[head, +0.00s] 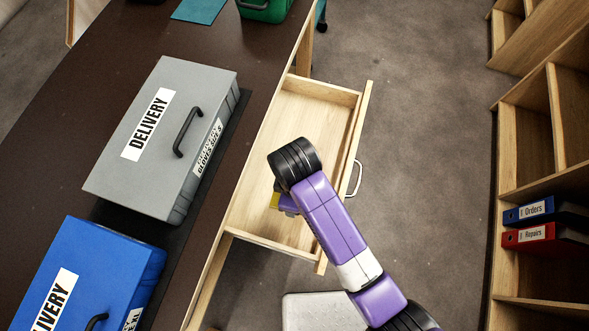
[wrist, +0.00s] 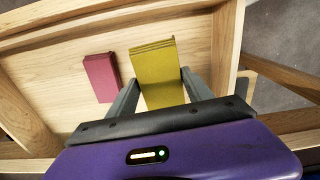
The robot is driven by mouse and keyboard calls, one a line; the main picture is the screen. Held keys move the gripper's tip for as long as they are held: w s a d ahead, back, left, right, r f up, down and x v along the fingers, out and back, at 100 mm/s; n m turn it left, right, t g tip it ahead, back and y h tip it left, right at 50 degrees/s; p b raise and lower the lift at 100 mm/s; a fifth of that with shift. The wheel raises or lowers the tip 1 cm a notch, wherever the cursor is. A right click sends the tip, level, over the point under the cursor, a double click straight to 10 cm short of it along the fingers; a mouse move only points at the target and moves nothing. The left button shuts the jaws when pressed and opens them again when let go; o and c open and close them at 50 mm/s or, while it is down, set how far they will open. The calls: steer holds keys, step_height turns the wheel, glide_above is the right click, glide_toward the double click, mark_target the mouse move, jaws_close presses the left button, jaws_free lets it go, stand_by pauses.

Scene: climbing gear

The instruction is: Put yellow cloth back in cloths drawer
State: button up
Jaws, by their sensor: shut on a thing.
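The yellow cloth (wrist: 161,76) is a folded, flat stack between the two fingers of my gripper (wrist: 158,88) in the wrist view. My gripper is shut on it, over the inside of the open wooden drawer (head: 322,95). Only a small yellow edge of the cloth (head: 275,200) shows in the head view, beside my purple wrist. A folded dark pink cloth (wrist: 101,78) lies on the drawer floor, left of the yellow one. I cannot tell whether the yellow cloth touches the drawer floor.
On the dark desk (head: 105,75) stand a grey delivery box (head: 205,85) and a blue delivery box (head: 110,255). A teal mat (head: 200,10) and a green box (head: 265,8) are at the back. A shelf (head: 520,130) with binders stands at right, with clear floor between.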

steer(key=shift+f+p, duration=0.3)
steer(key=shift+f, duration=3.65)
steer(key=shift+f, duration=0.3)
steer(key=o, duration=1.5)
steer(key=shift+c, duration=0.2)
steer(key=shift+b, duration=0.6)
step_height(320, 180, up, 8)
steer(key=shift+d+r, duration=0.1)
